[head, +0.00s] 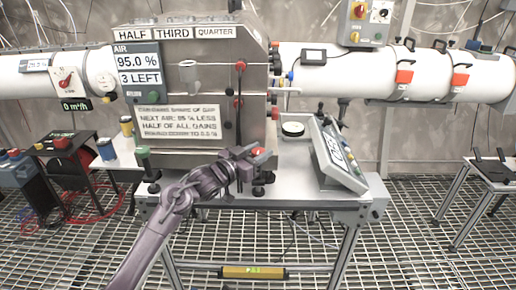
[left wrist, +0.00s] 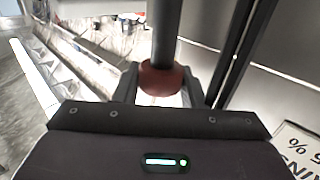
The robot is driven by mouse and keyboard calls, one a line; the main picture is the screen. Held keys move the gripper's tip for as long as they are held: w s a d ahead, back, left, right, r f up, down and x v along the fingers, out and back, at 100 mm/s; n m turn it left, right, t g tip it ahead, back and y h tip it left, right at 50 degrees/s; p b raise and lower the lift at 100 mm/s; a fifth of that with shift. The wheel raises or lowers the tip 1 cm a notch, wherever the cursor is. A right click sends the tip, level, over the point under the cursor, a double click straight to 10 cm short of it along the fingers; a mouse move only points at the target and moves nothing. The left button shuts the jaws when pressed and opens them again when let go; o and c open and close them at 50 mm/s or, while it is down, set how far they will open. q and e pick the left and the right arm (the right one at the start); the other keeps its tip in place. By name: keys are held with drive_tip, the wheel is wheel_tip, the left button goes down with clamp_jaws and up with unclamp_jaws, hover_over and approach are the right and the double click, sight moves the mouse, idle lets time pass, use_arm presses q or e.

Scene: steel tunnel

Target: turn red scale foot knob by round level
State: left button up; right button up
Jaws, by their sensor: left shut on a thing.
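The red knob (head: 258,151) is at the front edge of the steel table (head: 330,196), below the large steel box. My left gripper (head: 257,156) reaches it from the front left and is shut on it. In the left wrist view the red knob (left wrist: 161,80) sits between the two fingers, with a dark rod rising from it; the fingers partly hide it. A round dark-rimmed disc with a pale top (head: 293,129) lies on the table to the right; I cannot tell whether it is the round level. My right gripper is not in view.
The steel box (head: 190,75) with sign plates stands close behind the gripper. A tilted panel (head: 338,155) stands on the right. A yellow bar level (head: 253,271) lies on the lower beam.

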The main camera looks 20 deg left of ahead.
use_arm(q)
drive_tip(key=shift+m+g+h, duration=0.9)
drive_tip(key=shift+m+h, duration=0.2)
drive_tip(key=shift+h, duration=0.4)
drive_tip(key=o, duration=1)
drive_tip(key=shift+c, duration=0.2)
drive_tip(key=b+v, duration=0.1)
drive_tip(key=v, duration=0.6)
drive_tip(key=shift+s+a, duration=0.25)
drive_tip(key=shift+s, duration=0.05)
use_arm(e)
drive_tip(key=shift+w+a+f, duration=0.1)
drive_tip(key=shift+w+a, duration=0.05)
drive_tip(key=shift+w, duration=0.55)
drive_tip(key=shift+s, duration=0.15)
